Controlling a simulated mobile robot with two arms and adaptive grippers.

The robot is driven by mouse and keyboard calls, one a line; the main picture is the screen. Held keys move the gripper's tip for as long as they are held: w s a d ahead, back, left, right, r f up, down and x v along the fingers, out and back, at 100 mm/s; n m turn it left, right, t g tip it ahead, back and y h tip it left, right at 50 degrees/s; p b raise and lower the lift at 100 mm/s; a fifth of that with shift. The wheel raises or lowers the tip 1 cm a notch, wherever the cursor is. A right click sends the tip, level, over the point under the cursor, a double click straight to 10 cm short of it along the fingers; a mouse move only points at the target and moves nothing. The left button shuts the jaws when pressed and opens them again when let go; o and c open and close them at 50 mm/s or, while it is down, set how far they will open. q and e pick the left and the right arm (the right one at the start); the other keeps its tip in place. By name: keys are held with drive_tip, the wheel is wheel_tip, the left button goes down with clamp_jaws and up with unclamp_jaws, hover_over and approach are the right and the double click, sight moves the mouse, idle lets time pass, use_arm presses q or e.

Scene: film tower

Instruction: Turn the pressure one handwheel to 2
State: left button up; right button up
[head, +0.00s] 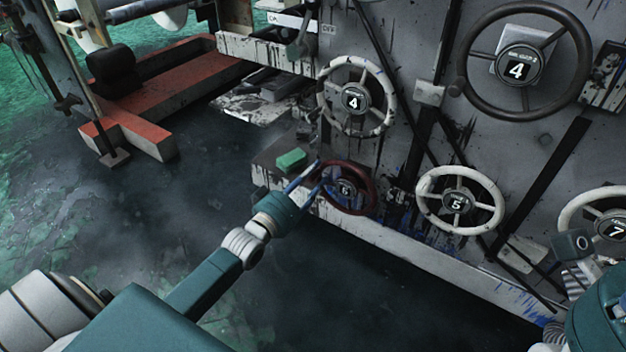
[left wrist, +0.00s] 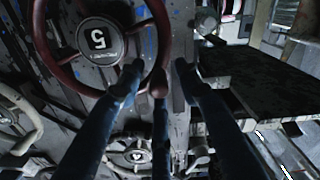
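The dark red handwheel (head: 371,181) is low on the machine panel, left of a white wheel. In the left wrist view its hub (left wrist: 97,39) shows a 5, upside down there, above small lettering that I cannot read for sure. A dark red knob (left wrist: 158,87) is on its rim. My left gripper (head: 310,179) is at the left side of this wheel. In the left wrist view its fingers (left wrist: 157,75) are spread, with the knob between them; contact is unclear. Part of my right arm (head: 600,305) is at the lower right; its fingers cannot be made out.
White wheels reading 4 (head: 383,83), 5 (head: 426,212) and 7 (head: 572,209), and a large dark wheel reading 4 (head: 469,81), share the panel. A green block (head: 291,160) lies on a ledge behind my left gripper. Open dark floor (head: 150,220) is at the left.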

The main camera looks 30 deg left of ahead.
use_arm(q)
drive_tip(key=shift+w, duration=0.1)
clamp_jaws()
idle(0.4)
